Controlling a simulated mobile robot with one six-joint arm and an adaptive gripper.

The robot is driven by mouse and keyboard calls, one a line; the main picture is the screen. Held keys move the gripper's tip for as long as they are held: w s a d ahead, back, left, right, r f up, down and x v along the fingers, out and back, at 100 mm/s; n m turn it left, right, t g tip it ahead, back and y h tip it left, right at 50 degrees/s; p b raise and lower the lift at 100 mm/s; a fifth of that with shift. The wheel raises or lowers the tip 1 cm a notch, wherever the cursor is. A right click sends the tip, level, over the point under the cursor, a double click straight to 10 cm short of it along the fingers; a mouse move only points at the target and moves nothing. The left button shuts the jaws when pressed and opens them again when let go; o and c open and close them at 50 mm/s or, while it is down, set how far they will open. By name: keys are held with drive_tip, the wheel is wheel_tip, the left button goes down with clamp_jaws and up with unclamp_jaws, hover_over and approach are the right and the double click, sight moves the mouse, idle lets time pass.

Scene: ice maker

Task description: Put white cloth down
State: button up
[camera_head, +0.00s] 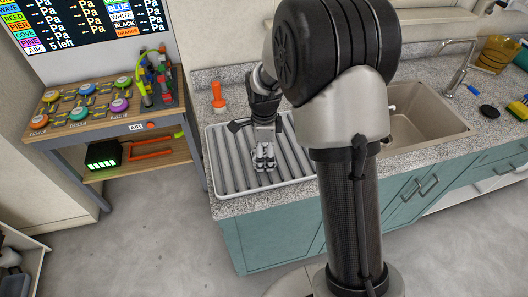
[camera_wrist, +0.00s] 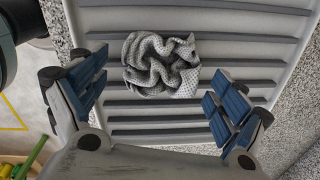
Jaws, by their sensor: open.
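The white cloth (camera_wrist: 161,64) lies crumpled on the ridged drying tray (camera_wrist: 225,18) in the wrist view. My gripper (camera_wrist: 158,92) is open above the tray, its blue-padded fingers apart on either side of the cloth's near end and not touching it. In the head view my gripper (camera_head: 264,163) points down over the drying tray (camera_head: 225,172). The cloth cannot be clearly made out there, with my gripper and arm around that spot.
The tray lies on a speckled counter (camera_head: 232,207) left of a sink (camera_head: 425,120) with a faucet (camera_head: 458,80). A valve workbench (camera_head: 100,110) is at left. A black scrubber (camera_head: 488,111) lies at right.

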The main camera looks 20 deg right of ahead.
wheel_tip(320, 180, up, 10)
drive_tip(key=r+p, duration=0.1)
drive_tip(key=p, duration=0.2)
drive_tip(key=s+r+n+t, duration=0.2)
drive_tip(key=s+r+n, duration=0.6)
drive_tip(key=s+r, duration=0.35)
drive_tip(key=s+r+n+t, duration=0.1)
drive_tip(key=s+n+t, duration=0.1)
drive_tip(key=s+n, duration=1)
drive_tip(key=s, duration=0.4)
drive_tip(key=shift+s+a, duration=0.15)
drive_tip(key=shift+a, duration=0.05)
drive_tip(key=shift+r, duration=0.15)
drive_tip(key=shift+c, duration=0.6)
